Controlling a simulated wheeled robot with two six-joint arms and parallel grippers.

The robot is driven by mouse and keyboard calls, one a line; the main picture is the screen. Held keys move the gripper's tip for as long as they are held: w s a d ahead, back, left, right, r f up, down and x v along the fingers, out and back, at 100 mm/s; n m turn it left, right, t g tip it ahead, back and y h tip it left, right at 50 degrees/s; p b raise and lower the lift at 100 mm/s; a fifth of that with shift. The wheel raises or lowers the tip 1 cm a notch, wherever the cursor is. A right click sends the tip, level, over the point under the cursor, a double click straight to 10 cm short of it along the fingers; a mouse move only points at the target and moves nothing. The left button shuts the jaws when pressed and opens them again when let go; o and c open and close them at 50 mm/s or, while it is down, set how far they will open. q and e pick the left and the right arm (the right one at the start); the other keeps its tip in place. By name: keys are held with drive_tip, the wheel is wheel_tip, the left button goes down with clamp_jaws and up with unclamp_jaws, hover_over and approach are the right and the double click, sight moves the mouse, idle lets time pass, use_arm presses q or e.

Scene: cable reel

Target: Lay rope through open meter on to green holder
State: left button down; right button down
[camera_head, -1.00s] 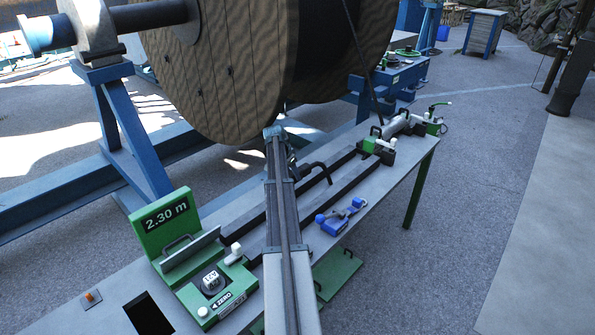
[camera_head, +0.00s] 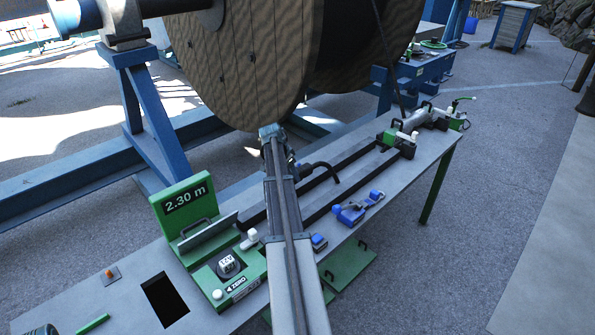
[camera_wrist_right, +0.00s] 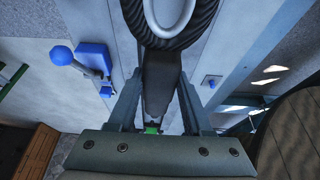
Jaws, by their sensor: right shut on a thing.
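The meter (camera_head: 228,284) is a green device at the near left of the bench. Its display reads 2.30 m, and its grey plate (camera_head: 208,232) stands raised. Green-and-white holders (camera_head: 398,145) stand at the far end of the bench; I cannot tell which is the green holder. My right gripper (camera_head: 288,165) is over the bench between meter and holders, mostly hidden behind my arm. In the wrist view, the right gripper (camera_wrist_right: 160,75) is shut on the black rope, whose ridged loop (camera_wrist_right: 170,30) has a grey inner ring. A bent black rope end (camera_head: 324,170) shows beside it. My left gripper is not in view.
The large wooden reel (camera_head: 240,60) stands behind the bench. A line (camera_head: 385,50) hangs from it to the far end. A blue clamp (camera_head: 355,210) sits near the front edge. A square hole (camera_head: 164,298) is near left.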

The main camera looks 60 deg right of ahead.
drive_tip(key=w+a, duration=0.6)
drive_tip(key=a, duration=1.8)
drive_tip(key=w+a, duration=0.6)
drive_tip(key=a, duration=1.9)
drive_tip(key=w+a, duration=0.6)
drive_tip(key=a, duration=1.8)
drive_tip(key=f+b, duration=1.6)
drive_tip(key=shift+s+a, duration=0.15)
drive_tip(key=shift+s, duration=0.05)
